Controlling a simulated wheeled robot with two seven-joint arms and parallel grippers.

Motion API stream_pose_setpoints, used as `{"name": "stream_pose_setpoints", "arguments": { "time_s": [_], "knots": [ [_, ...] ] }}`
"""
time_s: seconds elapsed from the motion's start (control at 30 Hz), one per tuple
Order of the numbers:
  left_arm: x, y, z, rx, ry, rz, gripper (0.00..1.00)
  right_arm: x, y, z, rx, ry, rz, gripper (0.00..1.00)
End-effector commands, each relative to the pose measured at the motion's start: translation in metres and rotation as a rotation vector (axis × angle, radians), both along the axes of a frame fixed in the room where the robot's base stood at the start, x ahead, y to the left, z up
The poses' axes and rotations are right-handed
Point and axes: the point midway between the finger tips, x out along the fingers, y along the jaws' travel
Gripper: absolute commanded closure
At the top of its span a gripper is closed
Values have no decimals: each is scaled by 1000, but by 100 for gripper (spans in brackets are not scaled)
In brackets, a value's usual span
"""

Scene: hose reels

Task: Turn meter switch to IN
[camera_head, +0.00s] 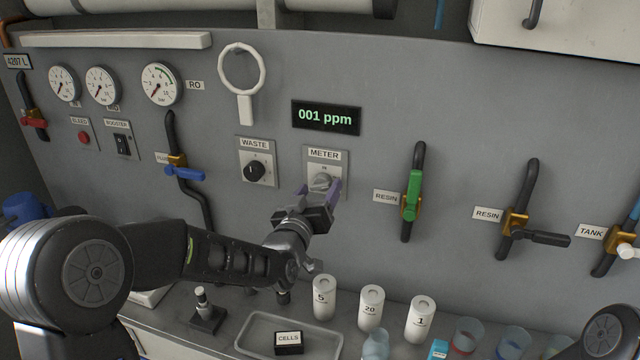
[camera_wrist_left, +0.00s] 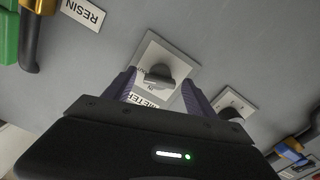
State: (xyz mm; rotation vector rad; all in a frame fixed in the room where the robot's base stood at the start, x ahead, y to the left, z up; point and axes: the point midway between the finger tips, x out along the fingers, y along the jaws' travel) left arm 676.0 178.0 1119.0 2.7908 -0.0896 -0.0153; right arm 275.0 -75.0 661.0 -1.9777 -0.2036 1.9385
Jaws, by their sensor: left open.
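The meter switch (camera_head: 321,181) is a grey knob on a light plate under the METER label (camera_head: 324,155), in the middle of the grey panel. In the left wrist view the knob (camera_wrist_left: 158,76) shows between the finger pads, its ridge roughly level in that view. My left gripper (camera_head: 320,193) is open at the meter switch, with its purple fingers on either side of the knob. I cannot tell whether the fingers touch it. The gripper hides the lower part of the plate. Which mark the knob points at is too small to tell. My right gripper is not seen.
The WASTE switch (camera_head: 255,170) sits just left of the meter switch. A display (camera_head: 326,117) above reads 001 ppm. A green-handled valve (camera_head: 412,195) is to the right. Below, white cylinders (camera_head: 371,308) and a tray (camera_head: 250,335) stand on the counter.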

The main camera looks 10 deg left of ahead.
Motion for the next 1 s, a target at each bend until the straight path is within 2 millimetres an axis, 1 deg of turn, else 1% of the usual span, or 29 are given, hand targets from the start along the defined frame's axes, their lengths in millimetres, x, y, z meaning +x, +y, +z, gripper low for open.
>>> {"name": "stream_pose_setpoints", "arguments": {
  "time_s": [0.03,0.13,0.4,0.47,1.0],
  "knots": [
    [6,0,1,0,1,1,35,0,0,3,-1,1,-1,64],
    [12,-1,0,0,0,0,35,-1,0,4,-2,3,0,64],
    [13,-1,-1,0,0,0,35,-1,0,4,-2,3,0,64],
    [13,-1,-1,0,1,0,39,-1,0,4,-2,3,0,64],
    [13,-1,-1,0,1,0,83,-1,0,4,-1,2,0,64]
  ]
}}
